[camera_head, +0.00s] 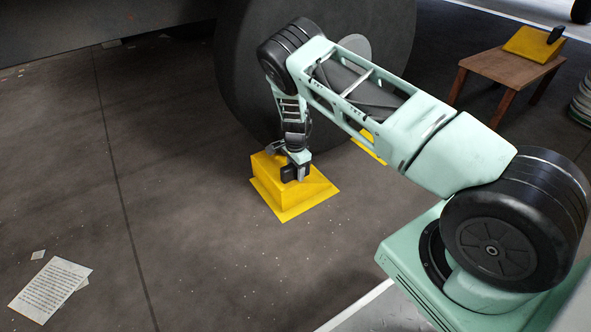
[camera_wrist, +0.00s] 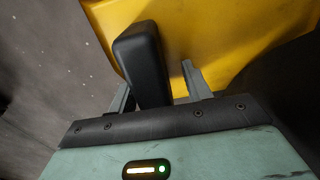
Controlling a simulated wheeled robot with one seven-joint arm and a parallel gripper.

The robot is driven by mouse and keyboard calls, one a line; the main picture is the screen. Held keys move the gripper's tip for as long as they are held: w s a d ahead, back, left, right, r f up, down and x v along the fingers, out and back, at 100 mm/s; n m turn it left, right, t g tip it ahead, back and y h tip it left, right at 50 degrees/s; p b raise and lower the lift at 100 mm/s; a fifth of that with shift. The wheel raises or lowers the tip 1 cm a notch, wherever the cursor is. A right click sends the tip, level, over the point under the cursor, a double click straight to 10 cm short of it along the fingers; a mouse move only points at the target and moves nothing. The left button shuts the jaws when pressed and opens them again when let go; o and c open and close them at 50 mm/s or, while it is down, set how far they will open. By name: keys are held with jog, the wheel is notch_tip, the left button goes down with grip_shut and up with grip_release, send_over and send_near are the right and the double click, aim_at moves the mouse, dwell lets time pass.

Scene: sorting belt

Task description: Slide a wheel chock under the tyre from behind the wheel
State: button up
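A yellow wheel chock (camera_head: 295,196) with a flat flange and a black handle (camera_head: 289,174) lies on the floor, left of and in front of the big dark tyre (camera_head: 235,75). My gripper (camera_head: 290,158) is low over the chock, at its handle. In the wrist view the black handle (camera_wrist: 140,65) stands between the fingers of my gripper (camera_wrist: 156,84), close to the left one. A gap with the yellow chock (camera_wrist: 195,30) behind it shows before the right finger. The handle hides part of the left finger.
Another yellow piece (camera_head: 369,145) lies by the tyre's right side, partly hidden by my arm. A wooden table (camera_head: 490,68) at the back right bears a yellow chock (camera_head: 530,44) with a black handle. Papers (camera_head: 50,290) lie front left; the floor between is clear.

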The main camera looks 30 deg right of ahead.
jog(key=shift+s+a+f, duration=0.1)
jog(key=shift+s+f, duration=0.2)
jog(key=shift+s, duration=0.1)
jog(key=shift+r, duration=0.1)
jog(key=shift+r+p, duration=0.3)
jog(key=shift+r, duration=0.05)
notch_tip(320, 180, up, 17)
jog(key=p, duration=0.8)
jog(key=shift+w, duration=0.25)
jog(key=shift+r, duration=0.15)
